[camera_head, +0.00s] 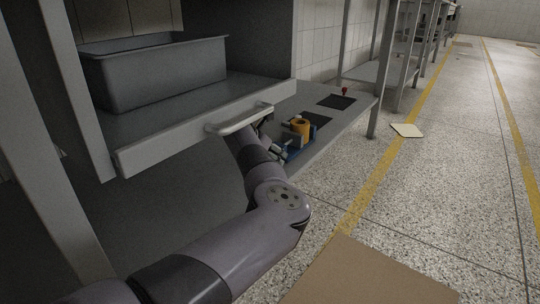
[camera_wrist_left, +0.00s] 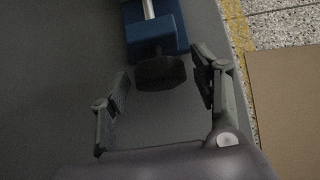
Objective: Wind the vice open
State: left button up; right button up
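The blue vice (camera_head: 297,149) stands on the bench near its front edge, with an orange ring-shaped object (camera_head: 300,127) at its top. In the left wrist view the blue vice body (camera_wrist_left: 157,32) is at the top, with a pale metal rod and a dark knob or handle (camera_wrist_left: 160,73) at its near end. My left gripper (camera_head: 277,151) is at the near side of the vice, partly hidden by my arm. In the wrist view its fingers (camera_wrist_left: 161,72) are spread on either side of the dark knob, with gaps showing. My right gripper is out of view.
A grey drawer or shelf front with a white handle (camera_head: 241,120) overhangs my left forearm. A grey bin (camera_head: 156,73) stands above. Dark mats (camera_head: 337,102) and a small red item (camera_head: 345,91) lie farther along the bench. Cardboard (camera_head: 364,277) lies on the floor.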

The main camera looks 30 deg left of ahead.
pick_arm(q)
jog(key=c, duration=1.1)
jog(key=shift+o, duration=0.2)
jog(key=shift+a+r+n+h+p, duration=0.15)
jog(key=shift+n+h+p, duration=0.15)
jog(key=shift+h+p, duration=0.45)
jog(key=shift+n+h, duration=0.3)
jog(key=shift+h, duration=0.35)
jog(key=shift+a+n+h, duration=0.1)
jog(key=shift+n+h, duration=0.2)
jog(key=shift+h, duration=0.3)
jog(key=shift+f+n+h, duration=0.25)
jog(key=shift+n+h, duration=0.25)
jog(key=shift+h, duration=0.2)
